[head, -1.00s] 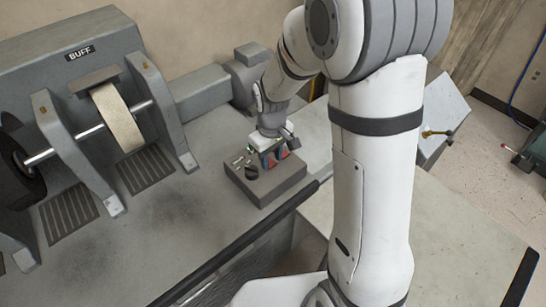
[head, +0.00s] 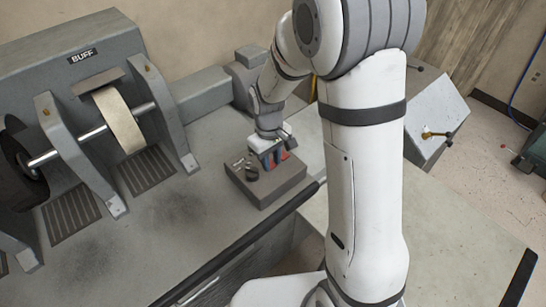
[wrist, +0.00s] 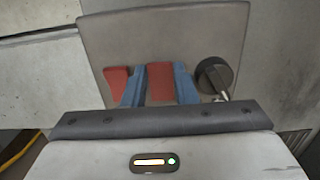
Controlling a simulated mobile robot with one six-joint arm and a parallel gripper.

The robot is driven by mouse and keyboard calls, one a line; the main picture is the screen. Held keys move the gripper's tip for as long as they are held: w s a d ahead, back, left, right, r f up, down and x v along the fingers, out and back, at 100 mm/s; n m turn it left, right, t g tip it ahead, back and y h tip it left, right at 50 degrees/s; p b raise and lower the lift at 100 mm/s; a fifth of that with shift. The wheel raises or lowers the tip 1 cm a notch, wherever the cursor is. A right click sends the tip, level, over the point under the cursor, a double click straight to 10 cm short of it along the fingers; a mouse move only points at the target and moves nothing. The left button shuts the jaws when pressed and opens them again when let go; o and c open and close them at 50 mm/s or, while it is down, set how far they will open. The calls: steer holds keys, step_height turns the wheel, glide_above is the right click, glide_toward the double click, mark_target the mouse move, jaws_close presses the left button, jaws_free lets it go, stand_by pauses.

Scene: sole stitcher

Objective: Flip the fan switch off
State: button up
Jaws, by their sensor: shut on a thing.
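A grey control box (head: 262,190) sits on the bench in the middle of the head view, and its top face (wrist: 120,40) fills much of the wrist view. My gripper (head: 268,158) is down at the box top. In the wrist view its two blue fingers (wrist: 160,92) stand on either side of a red switch (wrist: 160,78) and are shut on it. A second red switch (wrist: 116,80) lies just left of the fingers. A round dark knob (wrist: 214,75) stands to the right. No label is readable, so I cannot tell which switch is the fan's.
The grey buffing machine (head: 110,60), marked BUFF, stands at the left with its wheel (head: 118,120) and shaft. A dark rail (head: 230,250) runs along the bench's front edge. A sloped grey box (head: 440,115) stands at the right. The bench left of the control box is clear.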

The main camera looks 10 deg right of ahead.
steer(key=shift+w+a+r+g+h+p, duration=0.15)
steer(key=shift+w+g+h+p, duration=0.15)
steer(key=shift+g+h+p, duration=0.45)
steer(key=o, duration=0.7)
steer(key=v, duration=0.8)
